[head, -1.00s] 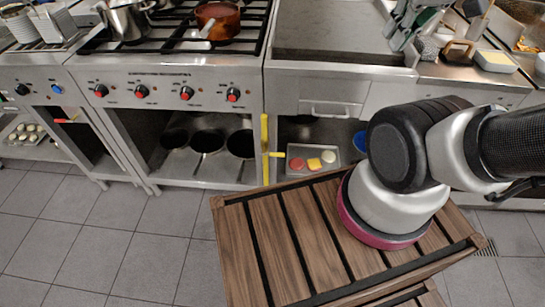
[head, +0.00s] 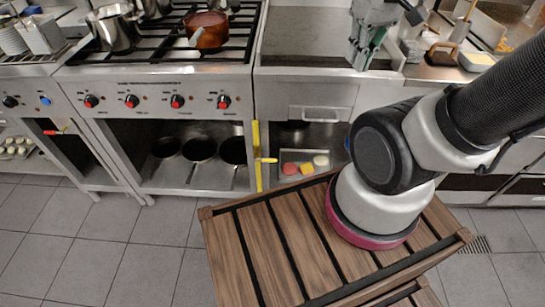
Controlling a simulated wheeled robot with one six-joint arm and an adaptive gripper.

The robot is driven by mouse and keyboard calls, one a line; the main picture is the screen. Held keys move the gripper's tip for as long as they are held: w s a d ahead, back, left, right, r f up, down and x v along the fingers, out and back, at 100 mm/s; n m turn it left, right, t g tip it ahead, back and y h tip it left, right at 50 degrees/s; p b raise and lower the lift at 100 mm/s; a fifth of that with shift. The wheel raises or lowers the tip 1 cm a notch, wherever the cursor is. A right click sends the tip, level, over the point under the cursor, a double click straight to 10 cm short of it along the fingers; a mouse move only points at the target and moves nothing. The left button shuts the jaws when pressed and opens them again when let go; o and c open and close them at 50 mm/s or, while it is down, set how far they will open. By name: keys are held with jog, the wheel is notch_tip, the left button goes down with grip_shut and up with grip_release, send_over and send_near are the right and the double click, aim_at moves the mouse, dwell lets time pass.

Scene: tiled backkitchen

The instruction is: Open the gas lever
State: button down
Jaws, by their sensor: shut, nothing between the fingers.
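A yellow gas pipe (head: 257,150) stands upright at the right front edge of the stove. A short yellow lever (head: 268,160) sticks out from it to the right, roughly level. A red lever (head: 56,132) shows further left, between two units. My gripper (head: 357,62) points down over the flat steel top, above and to the right of the yellow lever and well apart from it. Its fingers are shut and empty.
The stove (head: 160,85) carries pots and a copper pan (head: 207,30). A tray (head: 294,170) with coloured round pieces lies on the shelf right of the lever. A drawer handle (head: 320,115) juts out above it. Tiled floor at front left is clear.

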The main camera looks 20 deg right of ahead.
jog(key=w+a+f+m+g+y, duration=0.2)
jog(key=w+a+f, duration=0.1)
jog(key=a+f, duration=0.35)
jog(key=w+a+f+m+g+y, duration=0.1)
jog(key=w+a+f+m+y, duration=0.1)
jog(key=w+a+f, duration=0.45)
jog(key=m+t+h, duration=0.3)
jog(key=m+h, duration=0.2)
jog(key=m, duration=1.4)
send_over(274, 160)
jog(key=s+a, duration=0.1)
jog(key=s, duration=0.2)
notch_tip(274, 160, down, 22)
jog(key=shift+w, duration=0.15)
jog(key=shift+f, duration=0.15)
jog(key=w+f, duration=0.1)
jog(key=f, duration=0.8)
jog(key=w+d+f, duration=0.1)
jog(key=f, duration=0.3)
jog(key=shift+w+f, duration=0.3)
